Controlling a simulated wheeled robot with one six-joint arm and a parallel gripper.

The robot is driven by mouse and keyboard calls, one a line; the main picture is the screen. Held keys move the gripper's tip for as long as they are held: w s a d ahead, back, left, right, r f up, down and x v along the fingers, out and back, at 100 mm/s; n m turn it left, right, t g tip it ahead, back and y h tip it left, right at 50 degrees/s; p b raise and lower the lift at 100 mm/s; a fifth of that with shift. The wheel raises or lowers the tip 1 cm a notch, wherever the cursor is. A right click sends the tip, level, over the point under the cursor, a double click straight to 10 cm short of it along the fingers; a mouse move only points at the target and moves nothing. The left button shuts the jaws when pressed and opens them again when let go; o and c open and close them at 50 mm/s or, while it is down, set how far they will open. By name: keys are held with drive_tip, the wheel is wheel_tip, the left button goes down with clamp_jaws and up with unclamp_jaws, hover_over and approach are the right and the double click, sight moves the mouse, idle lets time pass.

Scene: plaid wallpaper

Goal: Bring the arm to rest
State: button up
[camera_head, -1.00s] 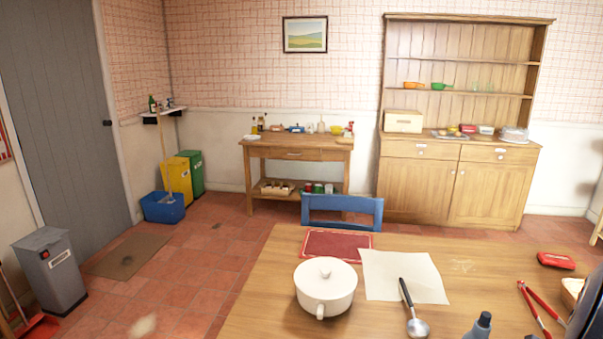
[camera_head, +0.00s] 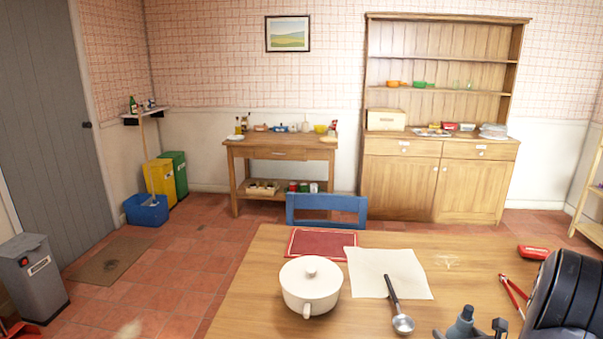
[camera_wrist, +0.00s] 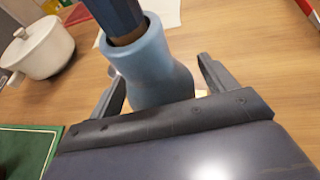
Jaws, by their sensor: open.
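My gripper (camera_wrist: 160,85) is open in the wrist view, with a finger on either side of a blue-grey waisted object (camera_wrist: 152,68). A dark blue faceted piece rises from that object's top. The fingers look apart from it; its base is hidden behind the gripper body. The gripper itself is mostly cut off there.
On the wooden table (camera_head: 250,290) lie a white lidded pot (camera_head: 310,290), a paper sheet (camera_head: 372,268), a ladle (camera_head: 402,323), a red mat (camera_head: 316,240), red-handled tongs (camera_head: 512,290) and a red box (camera_head: 533,252). A green mat (camera_wrist: 25,150) shows in the wrist view. A blue chair (camera_head: 327,205) stands behind.

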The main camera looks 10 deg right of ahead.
sight(468, 306)
drive_tip(key=shift+w+f+b, duration=0.5)
drive_tip(key=shift+w+f, duration=0.05)
drive_tip(key=shift+f, duration=0.15)
wheel_tip(468, 306, up, 11)
drive_tip(key=shift+s+f+p, duration=0.1)
drive_tip(key=shift+p, duration=0.95)
drive_tip(key=a, duration=0.1)
drive_tip(key=w+a, duration=0.1)
drive_tip(key=a, duration=0.1)
drive_tip(key=shift+w+a+f+n+y, duration=0.1)
drive_tip(key=shift+w+a+n+y, duration=0.1)
drive_tip(key=shift+w+n+y, duration=0.15)
